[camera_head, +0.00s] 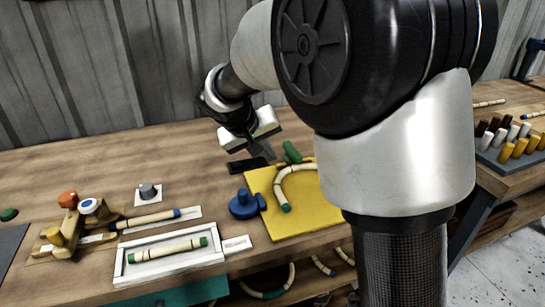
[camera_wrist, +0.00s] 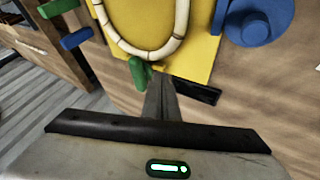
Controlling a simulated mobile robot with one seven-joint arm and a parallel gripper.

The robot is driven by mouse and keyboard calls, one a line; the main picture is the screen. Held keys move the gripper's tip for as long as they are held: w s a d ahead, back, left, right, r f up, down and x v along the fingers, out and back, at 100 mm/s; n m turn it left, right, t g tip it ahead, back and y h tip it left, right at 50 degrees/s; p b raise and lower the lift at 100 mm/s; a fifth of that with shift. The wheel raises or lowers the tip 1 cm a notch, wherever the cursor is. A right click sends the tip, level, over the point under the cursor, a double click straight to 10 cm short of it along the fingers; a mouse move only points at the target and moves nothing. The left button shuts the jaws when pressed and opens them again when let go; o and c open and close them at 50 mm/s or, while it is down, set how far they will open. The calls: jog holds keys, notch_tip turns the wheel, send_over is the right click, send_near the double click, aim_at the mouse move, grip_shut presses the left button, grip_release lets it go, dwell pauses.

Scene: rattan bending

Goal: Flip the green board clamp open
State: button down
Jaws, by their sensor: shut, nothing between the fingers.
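The green board clamp (camera_head: 291,152) is at the far edge of the yellow board (camera_head: 262,217), close to the curved pale rattan.
A black flat piece (camera_head: 247,165) lies behind the board, near my fingers. A white tray (camera_head: 168,257) with a rattan piece is at the front left. My arm hides the board's right side.

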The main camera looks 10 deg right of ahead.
jog(key=v, duration=0.5)
jog(key=shift+s+d+p, duration=0.1)
jog(key=shift+p, duration=0.3)
